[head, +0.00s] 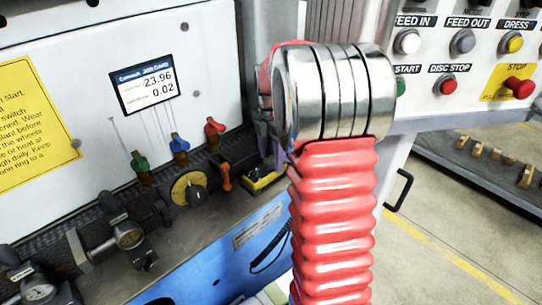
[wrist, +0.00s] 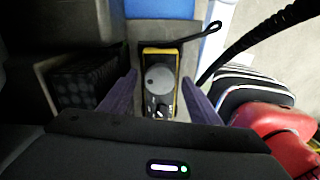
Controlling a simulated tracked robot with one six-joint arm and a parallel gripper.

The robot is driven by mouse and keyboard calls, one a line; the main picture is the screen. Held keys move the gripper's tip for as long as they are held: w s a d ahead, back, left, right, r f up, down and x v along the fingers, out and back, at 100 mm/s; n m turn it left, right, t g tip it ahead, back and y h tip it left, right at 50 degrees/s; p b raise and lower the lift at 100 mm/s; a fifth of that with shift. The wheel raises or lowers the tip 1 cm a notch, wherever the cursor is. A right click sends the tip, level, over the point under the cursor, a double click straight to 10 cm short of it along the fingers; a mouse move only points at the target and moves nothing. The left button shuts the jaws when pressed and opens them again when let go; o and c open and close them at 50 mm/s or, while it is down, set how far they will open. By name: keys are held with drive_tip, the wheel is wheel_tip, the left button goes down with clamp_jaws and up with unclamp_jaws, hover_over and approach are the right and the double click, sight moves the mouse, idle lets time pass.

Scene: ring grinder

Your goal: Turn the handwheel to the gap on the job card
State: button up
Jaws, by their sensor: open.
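The job card (head: 147,83) is a small screen on the white panel, at the upper left in the head view; it reads 23.96 and 0.02. In the wrist view a round grey wheel (wrist: 160,77), which looks like the handwheel, sits on a yellow-edged dark box with a small dark knob below its middle. My gripper (wrist: 160,83) is open, with one purple finger on each side of the wheel; I cannot tell whether they touch it. In the head view my gripper (head: 267,145) is partly hidden behind my red-sleeved arm, above a yellow-edged box (head: 263,180).
Green, blue and red valve handles (head: 180,143) and a yellow dial with a black knob (head: 188,188) stand left of the gripper. A button panel (head: 462,55) with a red stop button is at right.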

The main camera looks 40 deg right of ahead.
drive_tip(key=shift+c, duration=0.6)
drive_tip(key=c, duration=1)
drive_tip(key=shift+o, duration=0.2)
